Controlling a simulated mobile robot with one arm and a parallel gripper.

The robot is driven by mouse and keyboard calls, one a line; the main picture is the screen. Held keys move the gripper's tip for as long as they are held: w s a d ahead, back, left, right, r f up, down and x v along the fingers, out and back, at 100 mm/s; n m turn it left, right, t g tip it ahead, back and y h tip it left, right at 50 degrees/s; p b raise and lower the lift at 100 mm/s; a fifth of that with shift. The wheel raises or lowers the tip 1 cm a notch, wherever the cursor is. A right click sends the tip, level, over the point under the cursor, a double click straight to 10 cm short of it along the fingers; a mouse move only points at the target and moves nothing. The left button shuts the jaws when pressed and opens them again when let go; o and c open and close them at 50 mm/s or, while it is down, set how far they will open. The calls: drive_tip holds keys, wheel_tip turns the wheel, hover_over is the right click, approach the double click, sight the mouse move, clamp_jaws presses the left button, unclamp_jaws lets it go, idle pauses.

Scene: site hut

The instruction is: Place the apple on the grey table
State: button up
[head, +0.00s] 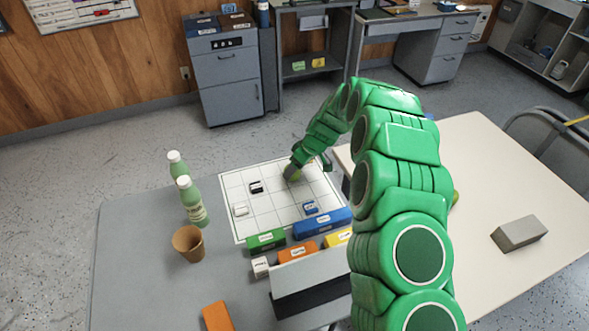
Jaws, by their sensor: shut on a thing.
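My gripper (296,167) is over the gridded white sheet on the grey table (135,262). It is shut on a small round green thing (292,174), which looks like the apple and is partly hidden by the fingers. The apple appears low, close to the sheet; I cannot tell whether it touches it. A yellow-green thing (456,197) on the cream table is mostly hidden behind my arm.
Two green bottles (193,202) and a brown cup (188,243) stand left of the sheet (262,215). Small labelled blocks lie on the sheet and several coloured boxes along its front. A grey block (518,233) lies on the cream table (500,160). The grey table's left part is clear.

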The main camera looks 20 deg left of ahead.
drive_tip(key=shift+f, duration=0.1)
drive_tip(key=o, duration=1.1)
drive_tip(key=shift+o, duration=0.2)
drive_tip(key=v, duration=1.2)
